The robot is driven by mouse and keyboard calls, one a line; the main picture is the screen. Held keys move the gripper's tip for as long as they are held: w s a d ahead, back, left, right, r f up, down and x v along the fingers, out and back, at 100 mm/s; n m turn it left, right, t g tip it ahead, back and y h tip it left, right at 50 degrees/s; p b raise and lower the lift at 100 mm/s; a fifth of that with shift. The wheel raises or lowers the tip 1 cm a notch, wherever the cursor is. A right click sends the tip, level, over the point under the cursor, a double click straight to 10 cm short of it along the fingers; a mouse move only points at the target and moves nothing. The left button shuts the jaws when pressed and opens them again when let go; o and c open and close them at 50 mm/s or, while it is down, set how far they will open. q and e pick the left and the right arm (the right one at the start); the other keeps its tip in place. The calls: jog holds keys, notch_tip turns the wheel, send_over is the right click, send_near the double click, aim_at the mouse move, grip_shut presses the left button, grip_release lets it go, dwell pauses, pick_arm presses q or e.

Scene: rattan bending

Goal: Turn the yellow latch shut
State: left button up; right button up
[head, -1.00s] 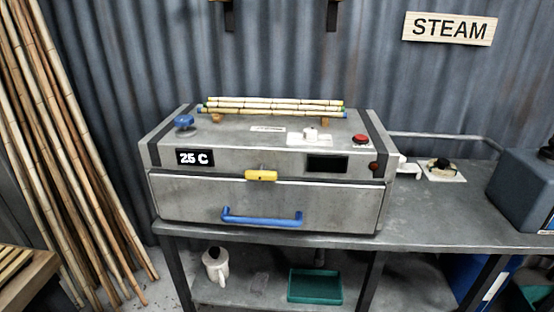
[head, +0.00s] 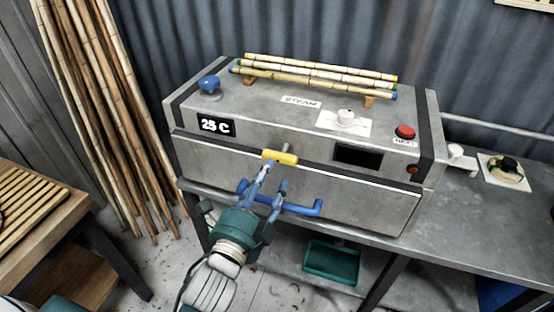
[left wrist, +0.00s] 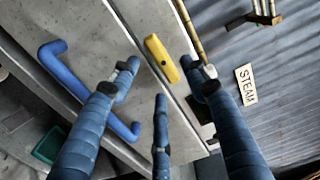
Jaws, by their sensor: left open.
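The yellow latch (head: 281,157) lies across the front of the grey steam box (head: 300,190), at the seam above the door, with its long side along the seam. It also shows in the left wrist view (left wrist: 161,58), beyond and between the open fingers. My left gripper (head: 270,180) is open and empty, in front of the door and just below the latch in the head view. In the left wrist view, the fingers (left wrist: 160,80) spread around empty space, and I cannot tell whether any touches the latch. My right gripper is not in view.
The blue door handle (head: 305,208) sits right below the latch, partly behind my left fingers. Bamboo poles (head: 320,75), a blue knob (head: 209,84) and a red button (head: 405,131) are on top of the box. A green tray (head: 332,262) is on the lower shelf.

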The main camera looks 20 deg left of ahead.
aim_at(278, 162)
pick_arm(q)
jog(key=w, duration=0.2)
jog(key=w+p, duration=0.1)
jog(key=w, duration=0.1)
jog(key=shift+w+d, duration=0.2)
jog(key=shift+w, duration=0.5)
jog(key=shift+f, duration=0.1)
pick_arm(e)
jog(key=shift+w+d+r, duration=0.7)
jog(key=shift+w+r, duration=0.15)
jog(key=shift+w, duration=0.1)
pick_arm(q)
grip_shut()
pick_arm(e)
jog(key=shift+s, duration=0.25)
